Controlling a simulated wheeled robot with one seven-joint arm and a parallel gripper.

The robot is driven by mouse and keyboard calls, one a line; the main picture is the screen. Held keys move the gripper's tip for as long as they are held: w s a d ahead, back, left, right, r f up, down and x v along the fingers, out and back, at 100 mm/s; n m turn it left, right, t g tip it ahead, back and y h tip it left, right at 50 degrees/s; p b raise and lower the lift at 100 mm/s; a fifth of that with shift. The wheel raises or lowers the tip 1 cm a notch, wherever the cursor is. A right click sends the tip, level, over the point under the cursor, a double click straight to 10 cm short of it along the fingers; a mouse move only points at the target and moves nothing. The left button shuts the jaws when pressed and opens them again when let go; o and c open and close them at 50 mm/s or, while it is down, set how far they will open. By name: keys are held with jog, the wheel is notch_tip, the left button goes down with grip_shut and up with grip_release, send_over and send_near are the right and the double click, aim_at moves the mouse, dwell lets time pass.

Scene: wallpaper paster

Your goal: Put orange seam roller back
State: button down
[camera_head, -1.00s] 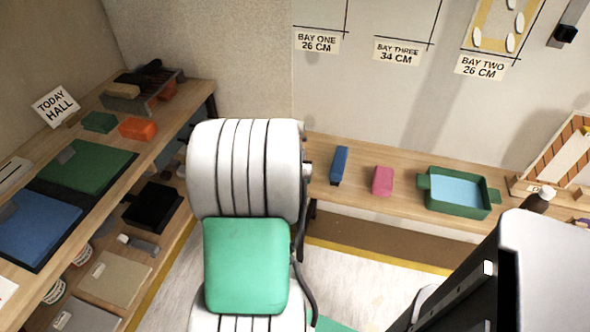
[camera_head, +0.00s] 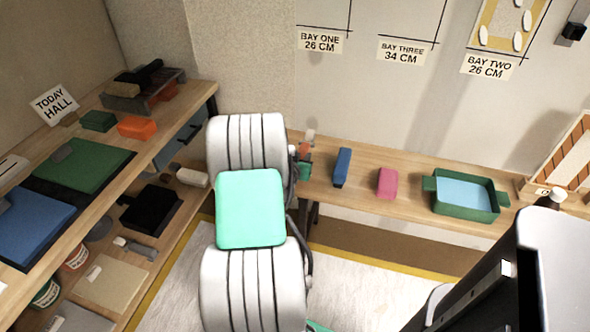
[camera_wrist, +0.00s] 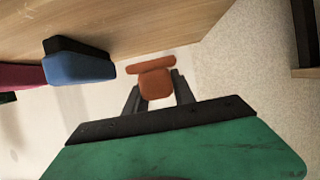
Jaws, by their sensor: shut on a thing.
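The orange seam roller (camera_wrist: 154,83) is in the wrist view, held between the two dark fingers of my gripper (camera_wrist: 158,92). It has a wide orange bar at its far end and a rounded orange body. In the head view, my gripper (camera_head: 304,168) shows just right of my arm, near the left end of the wall bench, with an orange-red part of the roller (camera_head: 304,149) above it. My arm hides part of this area. I cannot tell from these views whether the roller touches the bench.
The wall bench (camera_head: 410,193) holds a blue block (camera_head: 342,167), a pink block (camera_head: 387,183) and a green tray (camera_head: 466,196). The left shelf holds a grey rack (camera_head: 165,92), an orange block (camera_head: 137,127) and green and blue pads. Bare bench lies between the blue and pink blocks.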

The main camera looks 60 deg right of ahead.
jog(key=w+f, duration=0.1)
jog(key=f, duration=0.1)
jog(key=w+d+f+b, duration=0.1)
jog(key=f, duration=0.1)
jog(key=w+f, duration=0.1)
jog(key=f, duration=0.2)
jog(key=shift+d, duration=0.4)
jog(key=shift+a+f+b, duration=0.1)
jog(key=shift+f+b, duration=0.15)
jog(key=shift+b, duration=0.15)
jog(key=c, duration=1.1)
grip_release()
jog(key=shift+o, duration=0.2)
jog(key=shift+r, duration=0.1)
